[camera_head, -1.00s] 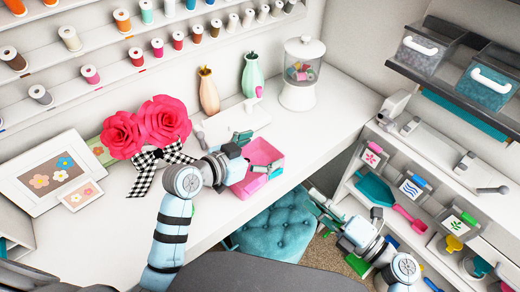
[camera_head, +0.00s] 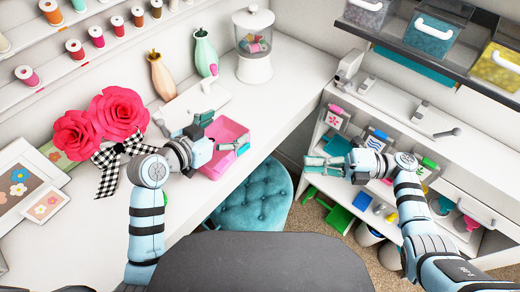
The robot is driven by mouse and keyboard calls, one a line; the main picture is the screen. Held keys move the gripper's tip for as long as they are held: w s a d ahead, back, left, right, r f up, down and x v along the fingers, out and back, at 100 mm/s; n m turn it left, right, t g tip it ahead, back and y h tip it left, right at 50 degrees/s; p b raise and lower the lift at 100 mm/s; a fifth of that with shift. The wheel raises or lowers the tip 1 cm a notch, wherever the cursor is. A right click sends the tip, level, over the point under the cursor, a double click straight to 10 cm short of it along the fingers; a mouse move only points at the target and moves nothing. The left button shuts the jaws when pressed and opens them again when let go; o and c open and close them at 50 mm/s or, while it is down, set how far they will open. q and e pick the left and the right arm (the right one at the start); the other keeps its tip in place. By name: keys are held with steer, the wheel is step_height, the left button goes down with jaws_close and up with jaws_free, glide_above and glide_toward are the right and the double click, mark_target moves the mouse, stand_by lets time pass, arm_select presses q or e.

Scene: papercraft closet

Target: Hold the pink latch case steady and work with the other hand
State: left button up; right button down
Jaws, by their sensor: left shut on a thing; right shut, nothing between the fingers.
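The pink latch case (camera_head: 232,130) sits open-topped near the front edge of the white desk, in the middle of the head view. My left gripper (camera_head: 220,133) is shut on it from the left, with its fingers at the near side of the case. The gripper and wrist hide part of the case, and its latch cannot be made out. My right gripper (camera_head: 310,164) is shut and empty. It appears in front of the shelf unit, to the right of the case and apart from it.
A teal tufted stool (camera_head: 257,195) stands below the desk edge. The shelf unit (camera_head: 480,178) with bins and tools is at right. Vases, a lidded jar (camera_head: 253,68) and red paper flowers (camera_head: 117,112) stand on the desk. Bare desk (camera_head: 285,115) lies right of the case.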

arm_select(q)
steer(key=shift+s+f, duration=0.15)
steer(key=shift+a, duration=0.1)
arm_select(e)
steer(key=shift+s+a, duration=0.1)
steer(key=shift+s, duration=0.1)
steer(key=shift+a, duration=0.1)
glide_toward(239, 152)
steer(key=s+a, duration=0.2)
steer(key=shift+w+a+f, duration=0.1)
steer(key=shift+w+a, duration=1)
steer(key=shift+a, duration=0.15)
